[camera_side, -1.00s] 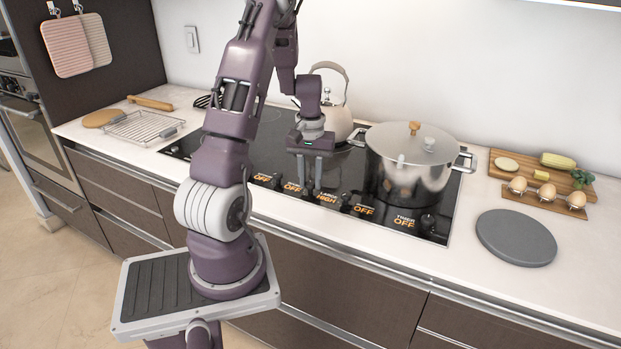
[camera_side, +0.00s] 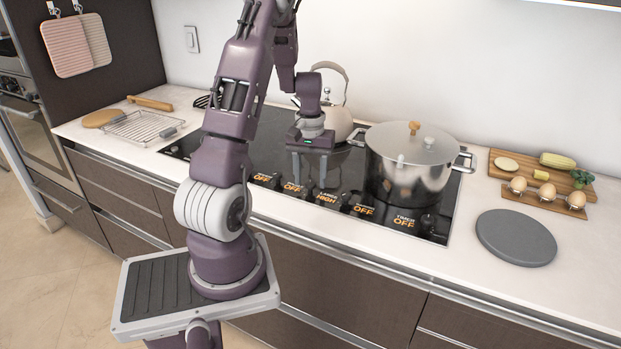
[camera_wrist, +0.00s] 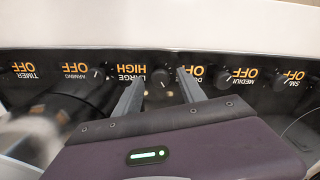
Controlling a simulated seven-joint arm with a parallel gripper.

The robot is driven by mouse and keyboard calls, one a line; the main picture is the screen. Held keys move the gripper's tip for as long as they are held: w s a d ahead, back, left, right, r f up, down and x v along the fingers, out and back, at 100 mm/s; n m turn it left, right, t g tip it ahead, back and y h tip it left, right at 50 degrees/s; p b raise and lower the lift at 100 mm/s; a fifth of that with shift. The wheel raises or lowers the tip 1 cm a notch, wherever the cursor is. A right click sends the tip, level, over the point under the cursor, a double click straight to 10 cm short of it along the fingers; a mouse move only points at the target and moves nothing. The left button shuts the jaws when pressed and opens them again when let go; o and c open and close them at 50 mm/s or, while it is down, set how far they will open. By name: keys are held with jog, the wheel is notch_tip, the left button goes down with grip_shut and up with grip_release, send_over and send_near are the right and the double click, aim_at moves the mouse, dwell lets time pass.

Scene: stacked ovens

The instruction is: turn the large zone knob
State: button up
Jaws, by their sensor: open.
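The large zone knob (camera_wrist: 161,77) is a small dark knob on the cooktop's front strip, beside the label reading LARGE HIGH (camera_wrist: 132,71). In the side view the label (camera_side: 328,198) also reads HIGH. My gripper (camera_side: 309,181) points down over the front strip, with its fingers spread and nothing held. In the wrist view the fingertips (camera_wrist: 160,76) appear on either side of the knob, apart from it. How high the tips are above the knob is hard to tell.
Other knobs on the strip are labelled OFF, including the warming (camera_wrist: 98,75) and medium (camera_wrist: 223,78) ones. A steel pot (camera_side: 410,170) stands close on the right. A kettle (camera_side: 340,122) stands behind my gripper. A grey round board (camera_side: 516,238) lies on the counter.

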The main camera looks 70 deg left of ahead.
aim_at(311, 183)
notch_tip(311, 183, up, 6)
jog(key=shift+r, duration=0.3)
jog(key=shift+d+r, duration=0.1)
jog(key=d+r+m+t, duration=0.1)
jog(key=d+r+m, duration=0.1)
jog(key=d+r, duration=0.35)
jog(key=w+d+r+m+t, duration=0.1)
jog(key=d+r+m, duration=0.2)
jog(key=d, duration=0.6)
jog(key=d+r+m+t, duration=0.1)
jog(key=d+r+m, duration=0.1)
jog(key=d+r, duration=0.35)
jog(key=s+d+m+t, duration=0.2)
jog(key=s+d+m, duration=0.3)
jog(key=s+d, duration=0.4)
jog(key=shift+d+f+t, duration=0.25)
jog(key=shift+d+t, duration=0.05)
jog(key=shift+d, duration=0.8)
